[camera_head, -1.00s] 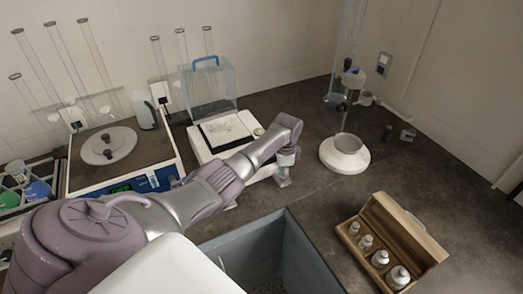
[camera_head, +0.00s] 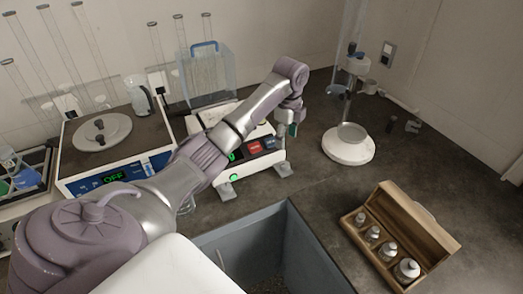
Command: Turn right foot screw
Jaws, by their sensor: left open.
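The white balance (camera_head: 228,168) stands on the dark bench in the middle, with a red panel and green lights on its front. Its right foot screw (camera_head: 283,168) shows at the front right corner, and its left foot (camera_head: 226,191) at the front left. My left gripper (camera_head: 288,127) hangs above and slightly behind the right foot, apart from it. It is open and seems empty; its fingers are small and partly dark. My left arm crosses over the balance and hides part of its top. My right gripper is not in view.
A clear draft cover (camera_head: 206,75) with a blue handle is behind the balance. A stand with a white round base (camera_head: 348,145) is right. A wooden weight box (camera_head: 436,232) and a grey sink (camera_head: 245,238) are in front.

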